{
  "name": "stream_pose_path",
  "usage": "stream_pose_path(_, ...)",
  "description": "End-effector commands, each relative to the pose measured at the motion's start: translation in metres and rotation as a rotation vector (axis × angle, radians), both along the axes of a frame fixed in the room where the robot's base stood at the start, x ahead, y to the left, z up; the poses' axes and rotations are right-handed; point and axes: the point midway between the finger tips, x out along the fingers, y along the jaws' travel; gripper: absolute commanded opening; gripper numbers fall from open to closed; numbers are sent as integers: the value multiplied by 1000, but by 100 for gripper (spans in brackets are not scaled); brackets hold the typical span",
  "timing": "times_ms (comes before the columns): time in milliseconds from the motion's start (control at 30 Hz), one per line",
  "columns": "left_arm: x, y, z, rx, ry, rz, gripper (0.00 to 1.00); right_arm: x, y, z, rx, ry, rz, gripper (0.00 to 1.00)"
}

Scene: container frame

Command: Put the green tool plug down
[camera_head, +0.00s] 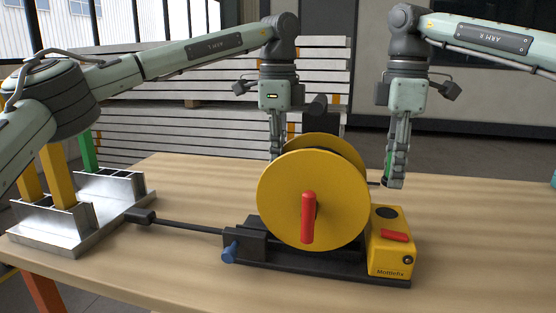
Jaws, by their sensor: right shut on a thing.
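My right gripper (394,165) points down just right of the yellow reel, above the rear of the yellow box. It is shut on the green tool plug (386,182), of which only a small dark and green end shows between the fingers. The rest of the plug is hidden. My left gripper (276,148) points down behind the left side of the reel. Its fingertips are partly hidden, so I cannot tell whether it is open or shut.
The yellow reel (283,205) with a red handle (308,217) stands on a black base, beside a yellow box (390,258). A long dark bar (187,227) sticks out left. Metal brackets (80,225) hold yellow and green uprights. The table's right side (480,240) is clear.

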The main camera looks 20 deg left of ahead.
Motion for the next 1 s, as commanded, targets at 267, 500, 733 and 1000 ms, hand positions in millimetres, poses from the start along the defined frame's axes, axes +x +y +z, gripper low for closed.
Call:
stream_pose_path(267,0,0,1,-2,-2,0,0,0,0,3,0,0,1,0)
stream_pose_path(500,0,0,1,-2,-2,0,0,0,0,3,0,-1,1,0)
stream_pose_path(733,0,0,1,-2,-2,0,0,-1,-8,1,3,3,0,0)
stream_pose_path(1000,0,0,1,-1,-2,0,0,-26,-96,-11,17,22,7,0)
